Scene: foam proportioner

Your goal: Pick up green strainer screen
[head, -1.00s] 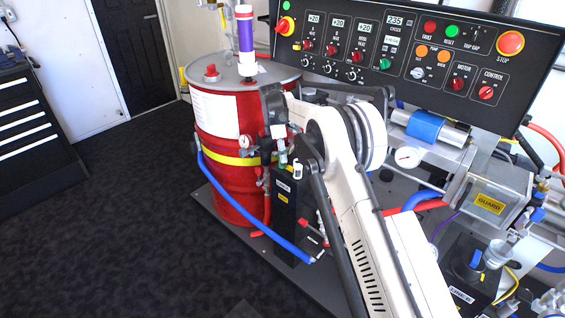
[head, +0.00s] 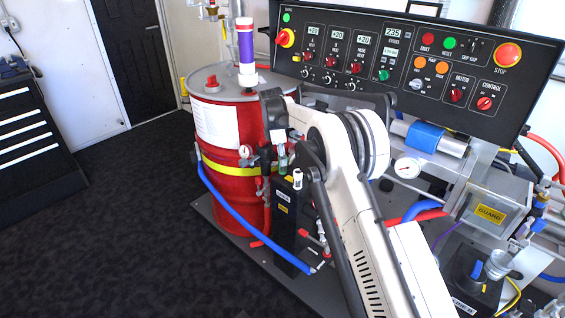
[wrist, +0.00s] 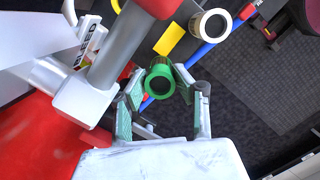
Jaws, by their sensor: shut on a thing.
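The green strainer screen (wrist: 160,84) is a short green cylinder with a dark open end, seen in the wrist view. My gripper (wrist: 159,74) is shut on it, with one finger on each side. In the head view a small patch of green (head: 283,160) shows beside the red drum, partly hidden by my arm. My gripper is mostly hidden there behind my arm.
A red drum (head: 229,219) with a yellow band stands left of my arm. A black box (head: 286,225) and a blue hose (head: 232,215) are close by. The control panel (head: 420,60) is behind. Open floor lies left.

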